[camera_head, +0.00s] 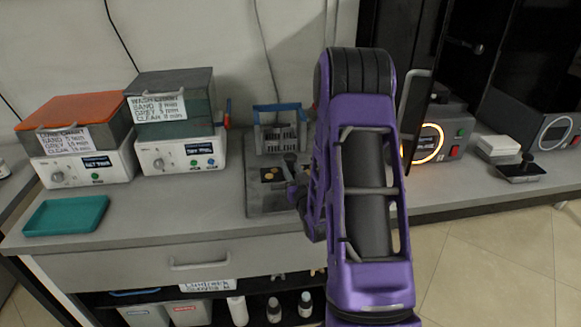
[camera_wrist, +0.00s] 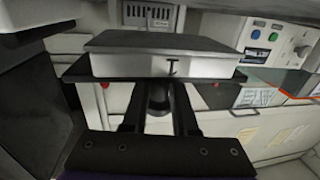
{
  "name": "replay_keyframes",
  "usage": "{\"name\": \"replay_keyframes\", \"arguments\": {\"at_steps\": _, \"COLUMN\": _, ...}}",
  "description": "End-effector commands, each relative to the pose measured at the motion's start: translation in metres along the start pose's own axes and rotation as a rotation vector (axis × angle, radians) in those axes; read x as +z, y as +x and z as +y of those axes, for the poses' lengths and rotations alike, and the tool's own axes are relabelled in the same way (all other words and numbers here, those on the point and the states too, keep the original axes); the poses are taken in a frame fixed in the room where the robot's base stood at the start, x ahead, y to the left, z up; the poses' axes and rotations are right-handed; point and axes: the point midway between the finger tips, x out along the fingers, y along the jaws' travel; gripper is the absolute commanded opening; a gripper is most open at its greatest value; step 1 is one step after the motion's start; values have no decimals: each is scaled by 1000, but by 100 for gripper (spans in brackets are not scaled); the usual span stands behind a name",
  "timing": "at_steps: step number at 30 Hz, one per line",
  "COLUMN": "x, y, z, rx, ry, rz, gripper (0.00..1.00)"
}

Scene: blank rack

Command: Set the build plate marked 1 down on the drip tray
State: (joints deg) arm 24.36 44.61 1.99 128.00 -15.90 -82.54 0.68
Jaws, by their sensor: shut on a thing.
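In the wrist view, the build plate (camera_wrist: 160,64) is a pale slab with a grey top and a dark flange below. A black mark like a 1 is on its front face. My gripper (camera_wrist: 158,108) is shut on the dark stem beneath it, holding it roughly level. In the head view my gripper (camera_head: 300,192) is mostly behind my purple arm, and I cannot make out the held plate clearly there. A shallow teal tray (camera_head: 66,214), which looks like the drip tray, lies empty at the bench's left front, well left of my gripper.
A basket with a blue handle (camera_head: 280,135) stands at the back of a grey mat (camera_head: 258,203). The bench between tray and mat is clear.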

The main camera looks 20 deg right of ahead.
Motion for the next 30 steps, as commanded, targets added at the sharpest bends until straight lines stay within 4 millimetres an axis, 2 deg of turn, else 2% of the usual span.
{"name": "replay_keyframes", "arguments": {"at_steps": 18, "x": 6, "y": 0, "z": 0, "rx": 0, "ry": 0, "rz": 2, "gripper": 0}}
{"name": "replay_keyframes", "arguments": {"at_steps": 19, "x": 6, "y": 0, "z": 0, "rx": 0, "ry": 0, "rz": 2, "gripper": 28}}
{"name": "replay_keyframes", "arguments": {"at_steps": 24, "x": 6, "y": 0, "z": 0, "rx": 0, "ry": 0, "rz": 2, "gripper": 59}}
{"name": "replay_keyframes", "arguments": {"at_steps": 25, "x": 6, "y": 0, "z": 0, "rx": 0, "ry": 0, "rz": 2, "gripper": 62}}
{"name": "replay_keyframes", "arguments": {"at_steps": 30, "x": 7, "y": 0, "z": 0, "rx": 0, "ry": 0, "rz": 1, "gripper": 62}}
